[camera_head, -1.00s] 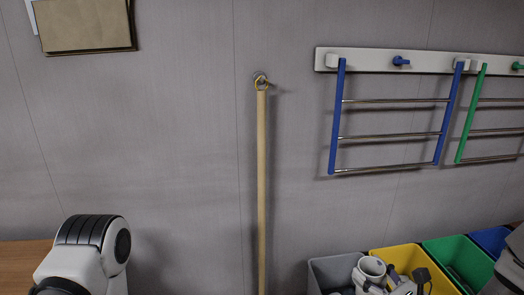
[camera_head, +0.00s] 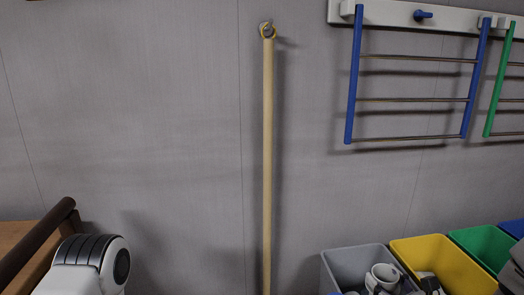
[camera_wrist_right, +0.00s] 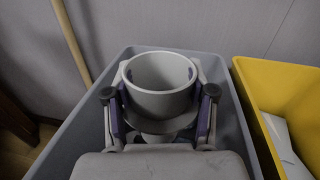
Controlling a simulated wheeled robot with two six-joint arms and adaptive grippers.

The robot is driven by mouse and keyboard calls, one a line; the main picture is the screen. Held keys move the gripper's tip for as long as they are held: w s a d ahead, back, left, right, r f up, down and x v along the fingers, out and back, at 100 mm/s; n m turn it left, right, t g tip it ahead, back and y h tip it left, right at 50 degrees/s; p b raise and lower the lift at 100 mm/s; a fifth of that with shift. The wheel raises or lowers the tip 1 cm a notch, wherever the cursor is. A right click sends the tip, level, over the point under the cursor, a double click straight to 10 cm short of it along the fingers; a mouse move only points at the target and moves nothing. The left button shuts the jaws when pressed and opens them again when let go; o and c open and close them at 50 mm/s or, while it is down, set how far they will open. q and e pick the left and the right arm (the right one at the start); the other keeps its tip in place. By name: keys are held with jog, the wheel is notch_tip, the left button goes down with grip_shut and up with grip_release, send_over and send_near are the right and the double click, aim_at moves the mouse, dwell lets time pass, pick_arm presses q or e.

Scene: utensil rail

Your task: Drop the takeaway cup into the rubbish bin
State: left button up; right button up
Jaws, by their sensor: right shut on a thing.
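The takeaway cup (camera_head: 383,275) is pale grey, open at the top and roughly upright. In the right wrist view the cup (camera_wrist_right: 160,84) sits between the two fingers of my right gripper (camera_wrist_right: 160,112), which is shut on it. The cup shows inside the outline of the grey bin (camera_head: 355,257); in the wrist view the walls of the grey bin (camera_wrist_right: 72,125) surround the cup and fingers. How deep the cup is cannot be told. My left gripper is out of view; only a white link of my left arm shows at lower left.
A yellow bin (camera_head: 445,262) stands right of the grey one, then a green bin (camera_head: 480,243) and a blue bin. A wooden pole (camera_head: 267,160) hangs on the wall to the left. Blue and green racks (camera_head: 352,90) hang above the bins.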

jog(key=o, duration=1.2)
jog(key=shift+r, duration=0.1)
notch_tip(320, 180, up, 10)
